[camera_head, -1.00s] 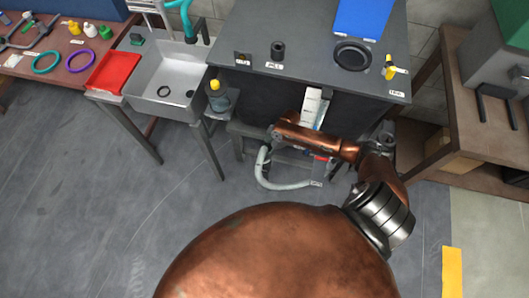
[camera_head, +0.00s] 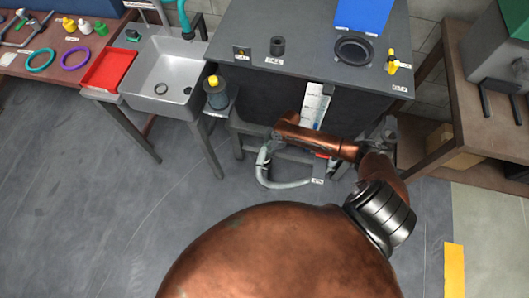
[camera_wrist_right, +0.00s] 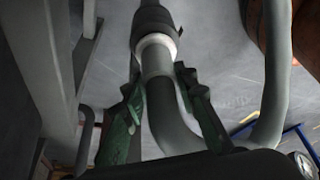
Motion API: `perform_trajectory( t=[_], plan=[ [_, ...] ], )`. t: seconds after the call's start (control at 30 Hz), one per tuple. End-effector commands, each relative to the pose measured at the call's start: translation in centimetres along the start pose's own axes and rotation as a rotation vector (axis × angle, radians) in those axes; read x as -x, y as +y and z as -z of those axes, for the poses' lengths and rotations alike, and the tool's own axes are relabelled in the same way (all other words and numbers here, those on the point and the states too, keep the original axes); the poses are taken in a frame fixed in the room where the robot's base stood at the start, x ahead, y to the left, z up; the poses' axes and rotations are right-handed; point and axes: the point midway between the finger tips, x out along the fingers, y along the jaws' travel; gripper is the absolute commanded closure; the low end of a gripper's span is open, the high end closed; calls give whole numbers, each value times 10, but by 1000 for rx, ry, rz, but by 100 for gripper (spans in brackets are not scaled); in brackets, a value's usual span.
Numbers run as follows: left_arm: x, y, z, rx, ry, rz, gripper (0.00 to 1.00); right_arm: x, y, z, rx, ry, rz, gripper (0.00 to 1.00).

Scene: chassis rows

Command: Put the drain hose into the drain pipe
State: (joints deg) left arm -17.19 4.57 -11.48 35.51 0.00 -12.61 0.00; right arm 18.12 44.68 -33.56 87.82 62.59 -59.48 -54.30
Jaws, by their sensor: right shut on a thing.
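The grey drain hose (camera_head: 286,184) curves below the front of the dark bench in the head view. In the right wrist view the hose (camera_wrist_right: 180,130) bends up between the green fingers of my right gripper (camera_wrist_right: 160,72), which is shut on it. Above the fingers are a pale ring (camera_wrist_right: 157,42) and a wider dark sleeve (camera_wrist_right: 152,16), in line with the hose. I cannot tell whether this sleeve is the drain pipe or how deep the hose sits in it. In the head view my copper right forearm hides much of this area. My left gripper is not in view.
The dark bench (camera_head: 240,80) stands above the hose, with a black ring (camera_head: 354,49) and a blue panel on top. A sink (camera_head: 160,77) and red tray (camera_head: 105,69) are to the left. A wooden shelf (camera_head: 455,120) stands right. The left floor is clear.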

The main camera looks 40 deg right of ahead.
Motion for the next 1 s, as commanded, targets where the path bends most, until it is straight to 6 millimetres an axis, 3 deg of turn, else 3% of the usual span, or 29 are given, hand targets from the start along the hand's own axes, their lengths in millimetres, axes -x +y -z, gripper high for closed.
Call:
perform_trajectory(
  t=[0.33, 0.37, 0.63, 1.0],
  plan=[
    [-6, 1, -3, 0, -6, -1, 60, -10, 0, -4, 0, 1, -1, 100],
    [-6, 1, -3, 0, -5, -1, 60, -10, 0, -4, 0, 1, -1, 72],
    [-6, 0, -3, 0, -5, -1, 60, -9, 0, -4, 0, 0, -1, 54],
    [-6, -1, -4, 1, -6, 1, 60, -5, 0, -5, 0, -1, 0, 53]
  ],
)
